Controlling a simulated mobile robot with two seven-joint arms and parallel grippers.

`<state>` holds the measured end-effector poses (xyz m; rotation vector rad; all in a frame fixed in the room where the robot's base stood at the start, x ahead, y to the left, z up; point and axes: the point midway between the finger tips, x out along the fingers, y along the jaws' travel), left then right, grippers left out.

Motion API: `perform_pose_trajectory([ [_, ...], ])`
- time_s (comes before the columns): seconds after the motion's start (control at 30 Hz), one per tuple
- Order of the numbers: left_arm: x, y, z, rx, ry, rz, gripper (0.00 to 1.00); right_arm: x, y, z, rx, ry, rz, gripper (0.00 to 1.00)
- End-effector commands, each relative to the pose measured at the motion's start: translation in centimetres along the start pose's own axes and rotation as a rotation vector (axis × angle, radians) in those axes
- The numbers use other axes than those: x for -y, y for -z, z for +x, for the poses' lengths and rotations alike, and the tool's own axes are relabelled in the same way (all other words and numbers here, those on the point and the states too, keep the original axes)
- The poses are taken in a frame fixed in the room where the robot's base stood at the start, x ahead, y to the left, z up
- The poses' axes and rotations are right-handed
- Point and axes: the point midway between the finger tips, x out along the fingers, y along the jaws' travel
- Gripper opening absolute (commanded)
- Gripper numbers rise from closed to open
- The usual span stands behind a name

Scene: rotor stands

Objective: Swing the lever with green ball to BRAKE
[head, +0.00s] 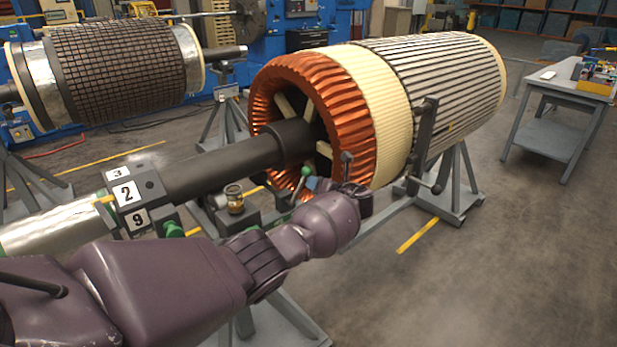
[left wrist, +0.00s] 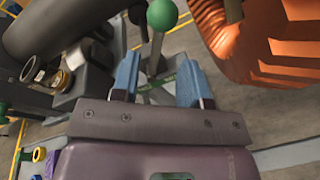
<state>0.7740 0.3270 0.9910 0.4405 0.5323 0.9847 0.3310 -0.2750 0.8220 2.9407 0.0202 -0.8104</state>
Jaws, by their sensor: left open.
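The lever's green ball (head: 306,171) shows in the head view just beyond my left gripper, below the copper winding. In the left wrist view the green ball (left wrist: 162,14) is at the top, on a grey rod (left wrist: 156,52). My left gripper (left wrist: 158,78) is open, with its two blue fingers on either side of the lever's rod in the picture. No contact with the rod is visible. In the head view the left gripper (head: 318,185) is partly hidden by its wrist. A green label (left wrist: 158,82) lies beneath the lever, its text unreadable. My right gripper is not in view.
The big rotor (head: 440,85) with its copper winding (head: 345,110) rises close behind the gripper. Its dark shaft (head: 220,165) runs to the left. A grey stand (head: 450,195) is at right; open floor lies beyond.

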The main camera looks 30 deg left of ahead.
Motion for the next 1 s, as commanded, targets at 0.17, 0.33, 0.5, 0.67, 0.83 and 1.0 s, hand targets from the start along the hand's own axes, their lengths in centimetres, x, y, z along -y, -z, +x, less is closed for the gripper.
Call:
perform_pose_trajectory([
  [0.17,0.0,0.0,-2.1,0.0,0.001,0.0,0.41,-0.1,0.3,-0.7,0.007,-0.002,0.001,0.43],
  [0.33,0.0,0.1,-2.9,0.0,0.0,0.0,0.41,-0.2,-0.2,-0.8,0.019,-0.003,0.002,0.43],
  [0.5,0.1,0.1,-2.9,0.0,0.0,0.001,0.41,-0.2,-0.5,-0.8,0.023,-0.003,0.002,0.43],
  [0.67,0.1,0.1,-2.9,0.0,0.0,0.0,0.41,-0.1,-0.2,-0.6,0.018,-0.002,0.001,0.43],
  [0.83,0.1,0.3,-2.9,-0.002,0.003,-0.004,0.41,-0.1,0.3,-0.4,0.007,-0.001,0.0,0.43],
  [1.0,1.2,3.9,-2.9,-0.043,0.077,-0.102,0.41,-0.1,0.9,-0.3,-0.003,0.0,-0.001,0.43],
])
